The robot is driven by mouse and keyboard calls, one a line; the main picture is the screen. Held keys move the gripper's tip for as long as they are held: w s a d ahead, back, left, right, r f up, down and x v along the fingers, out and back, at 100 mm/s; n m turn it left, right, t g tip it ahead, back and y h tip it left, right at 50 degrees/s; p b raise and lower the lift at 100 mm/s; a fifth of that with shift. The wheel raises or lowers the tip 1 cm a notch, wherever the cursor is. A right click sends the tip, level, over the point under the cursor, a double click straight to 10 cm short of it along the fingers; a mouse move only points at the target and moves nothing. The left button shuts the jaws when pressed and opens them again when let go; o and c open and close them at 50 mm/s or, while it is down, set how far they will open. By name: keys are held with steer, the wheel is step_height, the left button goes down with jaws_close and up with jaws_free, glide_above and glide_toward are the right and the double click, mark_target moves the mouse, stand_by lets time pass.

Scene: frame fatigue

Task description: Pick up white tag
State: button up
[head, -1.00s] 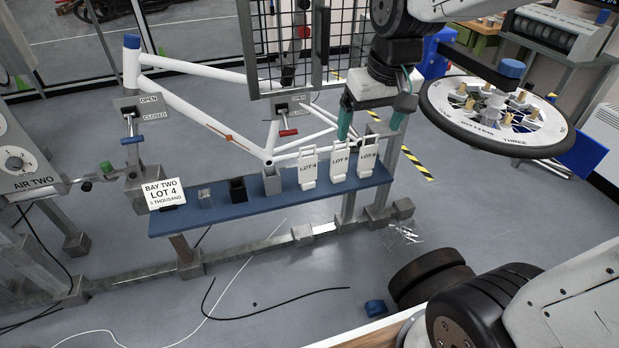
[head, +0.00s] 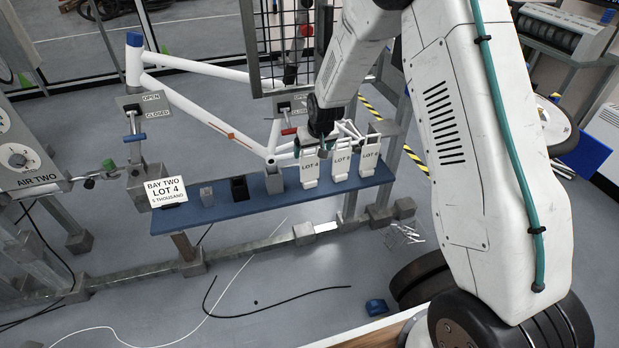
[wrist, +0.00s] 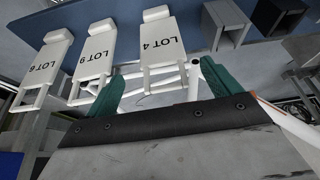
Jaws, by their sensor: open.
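Three white tags stand in a row at the right end of the blue shelf (head: 225,208). They are the LOT 4 tag (head: 310,170), a middle tag (head: 341,164) that seems to read LOT 9, and the LOT 6 tag (head: 369,160). My gripper (head: 318,140) is just above the LOT 4 tag in the head view, its fingertips partly hidden. In the wrist view my gripper (wrist: 162,70) is open, its teal fingers on either side of the handle end of the LOT 4 tag (wrist: 160,45). I cannot tell whether they touch it.
A sign (head: 166,192) reading BAY TWO LOT 4 stands at the shelf's left end. Small grey and black holders (head: 239,188) sit between it and the tags. A white bike frame (head: 200,115) and a mesh panel (head: 285,50) are behind. Cables lie on the floor.

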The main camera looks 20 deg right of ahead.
mark_target(310, 156)
steer(key=x, duration=0.6)
steer(key=shift+w+a+f, duration=0.15)
steer(key=shift+a+f, duration=0.05)
steer(key=shift+f, duration=0.05)
steer(key=c, duration=1.4)
